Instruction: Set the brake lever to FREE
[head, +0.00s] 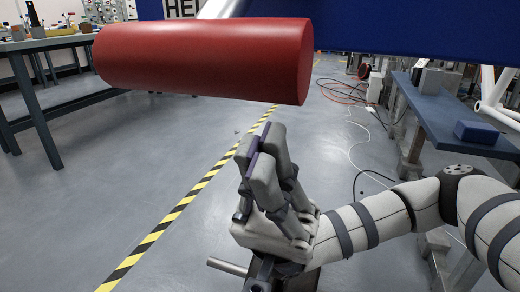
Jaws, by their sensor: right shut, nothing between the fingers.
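A large red cylinder (200,60) lies horizontally across the upper left, close to the camera. A pale rod rises behind it and leaves the top of the picture. I cannot tell whether the cylinder is the grip of the brake lever. No FREE mark is readable. My right gripper (262,150) is below the right end of the cylinder, fingers pointing up, shut and empty. It appears apart from the cylinder. My left gripper is not in view.
A blue panel (420,30) with a partly hidden sign spans the top right. A workbench (40,42) stands at the left, and a blue-topped bench (450,122) at the right. Cables (350,95) lie on the floor. Black-yellow tape (185,200) crosses open grey floor.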

